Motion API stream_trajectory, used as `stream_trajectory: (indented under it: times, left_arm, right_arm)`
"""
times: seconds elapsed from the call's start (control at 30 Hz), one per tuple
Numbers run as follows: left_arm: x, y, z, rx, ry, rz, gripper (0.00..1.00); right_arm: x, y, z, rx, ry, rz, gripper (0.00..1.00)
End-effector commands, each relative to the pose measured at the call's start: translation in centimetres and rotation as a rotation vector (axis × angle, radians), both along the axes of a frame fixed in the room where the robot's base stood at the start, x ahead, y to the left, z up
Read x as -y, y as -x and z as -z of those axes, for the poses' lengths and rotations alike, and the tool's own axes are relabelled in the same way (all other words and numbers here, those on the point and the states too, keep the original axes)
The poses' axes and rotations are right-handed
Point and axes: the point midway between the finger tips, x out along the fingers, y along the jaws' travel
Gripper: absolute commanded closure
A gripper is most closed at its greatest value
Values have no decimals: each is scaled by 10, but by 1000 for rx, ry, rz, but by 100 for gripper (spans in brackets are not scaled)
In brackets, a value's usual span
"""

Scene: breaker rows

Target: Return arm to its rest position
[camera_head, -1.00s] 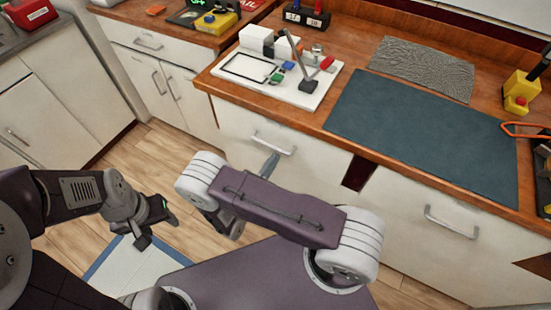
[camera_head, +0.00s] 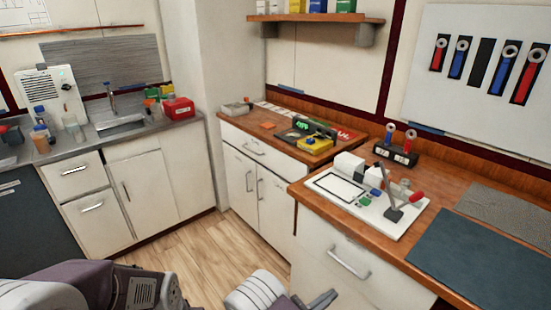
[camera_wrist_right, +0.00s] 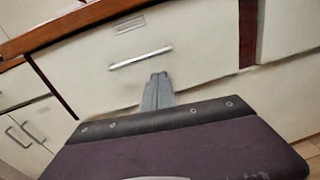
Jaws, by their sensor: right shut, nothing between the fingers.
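My right gripper (camera_head: 333,294) shows at the bottom of the head view, in front of the white drawer front of the wooden counter (camera_head: 430,183). In the right wrist view, its two grey fingers (camera_wrist_right: 158,77) lie together, shut and empty, pointing toward the drawer front (camera_wrist_right: 125,75) and its handle (camera_wrist_right: 140,58). They appear below the handle in that picture; I cannot tell the exact gap. Part of my left arm fills the bottom left corner of the head view. Its gripper is out of view.
A white board with a lever (camera_head: 394,209) stands on the counter, beside a dark blue mat (camera_head: 480,265). A black block with breakers (camera_head: 396,155) stands behind it. A yellow device (camera_head: 315,144) is on the further counter. Wooden floor (camera_head: 205,250) is clear at centre left.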

Motion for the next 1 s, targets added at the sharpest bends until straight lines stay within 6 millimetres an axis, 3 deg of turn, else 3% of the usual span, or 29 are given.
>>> stream_trajectory:
  times: [0.07,0.1,0.17,0.27,0.37,0.5,0.6,0.73,0.83,0.87,0.9,1.0]
  left_arm:
    - [0,0,-1,0,0,0,47]
    - [0,0,-1,0,0,0,47]
    - [0,0,0,0,0,0,47]
    - [0,0,0,0,0,0,47]
    - [0,0,0,0,0,0,47]
    - [0,0,0,0,0,0,47]
    - [0,0,0,0,0,0,47]
    - [0,0,0,0,0,0,47]
    - [0,0,0,0,0,0,47]
    - [0,0,0,0,0,0,47]
    - [0,1,-27,-2,0,0,47]
    - [0,0,-64,1,0,0,47]
  right_arm:
    - [25,-15,-38,89,-78,113,100]
    - [45,-13,-59,134,-116,198,100]
    - [77,1,-85,192,-190,352,100]
    - [121,48,-107,274,-369,639,100]
    - [136,101,-107,356,-591,906,100]
    - [116,149,-93,483,-909,1189,100]
    - [86,163,-81,598,-1153,1345,100]
    - [36,157,-68,742,-1462,1489,100]
    - [4,137,-56,853,-1647,1570,100]
    - [1,121,-58,894,-1713,1550,100]
    - [1,119,-86,890,-1720,1532,100]
    - [2,120,-122,885,-1713,1533,100]
